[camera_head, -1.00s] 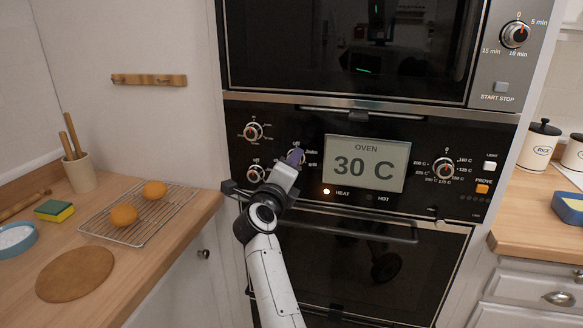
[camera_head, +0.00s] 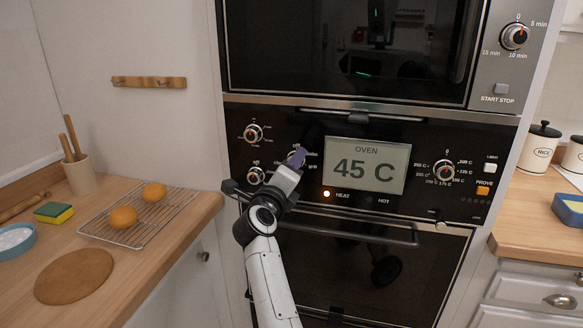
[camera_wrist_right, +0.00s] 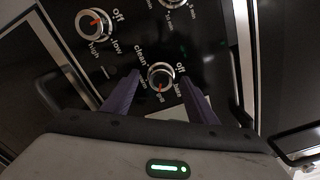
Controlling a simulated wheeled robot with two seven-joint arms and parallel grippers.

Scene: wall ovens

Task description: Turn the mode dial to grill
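The mode dial (camera_wrist_right: 160,77) shows in the right wrist view, a round silver-rimmed knob with an orange mark and the labels off, bake, grill and clean around it. My right gripper (camera_head: 297,156) is at the oven panel in the head view and hides most of that dial. In the wrist view its two purple fingers stand open on either side of the dial, with gaps showing; contact is not clear. My left gripper is not in view.
An off/low/high dial (camera_head: 256,175) and a timer dial (camera_head: 253,132) sit left of my gripper. The lit display (camera_head: 366,164) reads 45 C; the temperature dial (camera_head: 445,171) is right of it. The oven door handle (camera_head: 350,231) juts out below.

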